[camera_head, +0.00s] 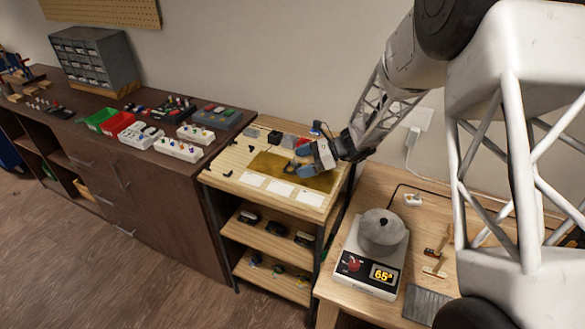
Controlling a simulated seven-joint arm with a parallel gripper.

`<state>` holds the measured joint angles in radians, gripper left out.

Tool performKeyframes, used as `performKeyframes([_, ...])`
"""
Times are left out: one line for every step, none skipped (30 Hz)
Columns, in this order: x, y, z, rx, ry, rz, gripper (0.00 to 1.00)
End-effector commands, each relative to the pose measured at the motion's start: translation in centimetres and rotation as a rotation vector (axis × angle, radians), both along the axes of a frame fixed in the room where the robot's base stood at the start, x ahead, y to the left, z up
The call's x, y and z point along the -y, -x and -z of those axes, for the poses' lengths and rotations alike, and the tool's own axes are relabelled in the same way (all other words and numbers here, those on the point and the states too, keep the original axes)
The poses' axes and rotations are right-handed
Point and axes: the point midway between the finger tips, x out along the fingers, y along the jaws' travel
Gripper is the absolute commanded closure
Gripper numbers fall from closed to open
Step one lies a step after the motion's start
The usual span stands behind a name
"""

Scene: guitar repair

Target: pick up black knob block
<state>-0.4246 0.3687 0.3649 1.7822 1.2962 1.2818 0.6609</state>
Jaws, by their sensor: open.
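Several small blocks stand along the back of the small wooden work table (222,184). A dark block (273,137) among them looks like the black knob block, but it is too small to be sure. My gripper (304,171) is open, low over the right part of the yellow-brown mat (262,164), to the right of and nearer than the dark block. The gripper is apart from that block. Its fingertips are small and partly unclear, and I see nothing held. My gripper and arm hide part of the table's back right.
White cards (281,187) lie along the table's front. A dark cabinet (185,215) with pedals and red and green bins stands left. A hot plate (366,277) with a pot (381,232) stands on the right bench. The wall is close behind.

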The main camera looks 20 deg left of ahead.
Motion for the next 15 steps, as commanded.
performKeyframes([-0.5,0.3,0.2,0.000,0.000,-0.001,0.04])
performKeyframes([-0.8,0.4,0.4,-0.001,-0.001,-0.001,0.04])
performKeyframes([-1.1,0.6,0.5,-0.001,-0.001,-0.001,0.04])
performKeyframes([-1.3,0.7,0.6,-0.001,-0.001,-0.001,0.04])
performKeyframes([-1.5,0.8,0.7,-0.001,-0.001,-0.001,0.04])
performKeyframes([-1.7,0.9,0.8,0.000,-0.001,-0.001,0.04])
performKeyframes([-1.9,0.9,0.8,0.000,-0.001,-0.001,0.04])
performKeyframes([-1.9,1.0,0.9,0.000,-0.001,-0.001,0.04])
performKeyframes([-2.0,1.0,0.9,0.000,-0.001,-0.001,0.04])
performKeyframes([-2.0,1.0,0.9,0.001,0.000,0.000,0.04])
performKeyframes([-2.0,1.0,0.9,0.000,-0.001,0.000,0.04])
performKeyframes([-2.0,1.0,0.9,0.000,-0.001,0.000,0.04])
performKeyframes([-2.0,1.0,0.9,0.000,-0.001,0.000,0.04])
performKeyframes([-2.0,1.0,0.9,0.000,-0.001,0.000,0.04])
performKeyframes([-2.0,1.0,0.9,0.000,-0.001,0.000,0.04])
